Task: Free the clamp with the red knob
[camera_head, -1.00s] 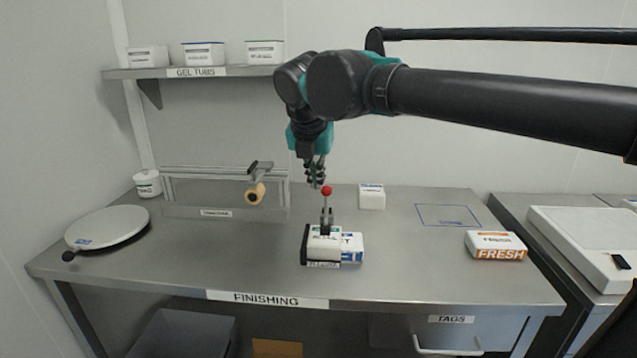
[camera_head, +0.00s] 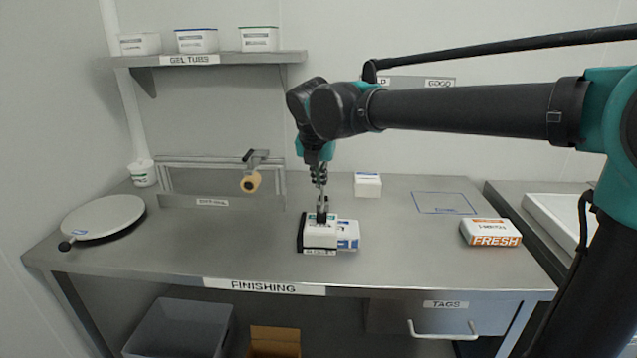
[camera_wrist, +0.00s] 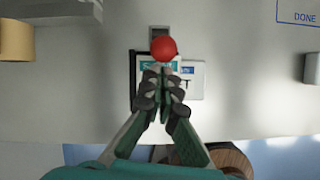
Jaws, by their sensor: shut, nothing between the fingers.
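A white box with blue print (camera_head: 348,235) lies against the block's right side. My gripper (camera_head: 321,189) points down directly over the clamp in the head view, where it hides the red knob. In the wrist view the red knob (camera_wrist: 163,48) shows just beyond my fingertips (camera_wrist: 162,76). The fingers are together and empty. I cannot tell whether they touch the knob. The block's label is partly covered by the fingers.
A round white plate (camera_head: 103,217) lies at left, with a tape roll holder (camera_head: 250,181) behind. A small white box (camera_head: 368,185) stands behind right of the clamp. An orange-and-white pack (camera_head: 490,233) lies at right. The table between them is clear.

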